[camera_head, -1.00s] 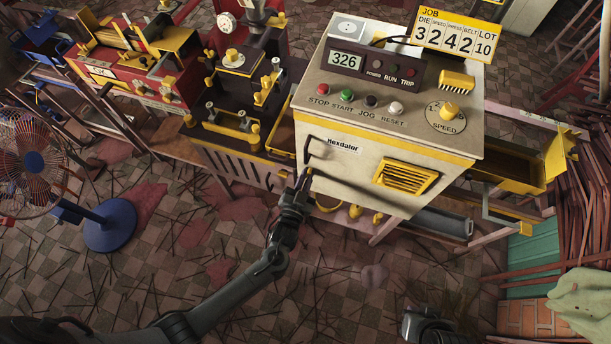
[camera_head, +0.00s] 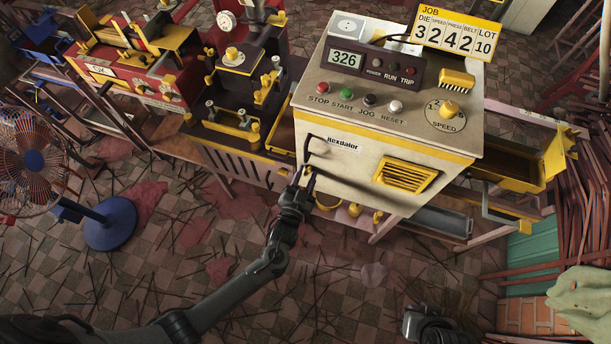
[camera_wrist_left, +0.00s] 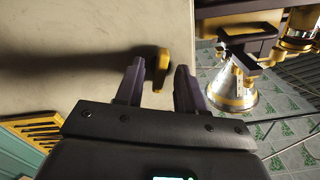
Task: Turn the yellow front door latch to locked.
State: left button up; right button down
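The yellow latch (camera_wrist_left: 161,68) sticks out from the pale front door of the machine cabinet (camera_head: 345,178). In the left wrist view it lies between the tips of my left gripper (camera_wrist_left: 158,78), with visible gaps on both sides, apart from the fingers. My left gripper (camera_head: 305,180) is open at the lower left of the cabinet front in the head view, where its fingers largely hide the latch. A dark part of my right arm (camera_head: 428,325) shows at the bottom edge; its finger state cannot be made out.
A yellow vent (camera_head: 406,177) is to the right on the same front. A yellow-and-black press (camera_head: 240,90) stands to the left, and a fan (camera_head: 35,160) farther left.

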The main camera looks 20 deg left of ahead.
pick_arm(q)
jog(key=s+p, duration=0.1)
jog(key=s, duration=0.9)
jog(key=shift+s+d+p, duration=0.3)
jog(key=shift+s, duration=0.1)
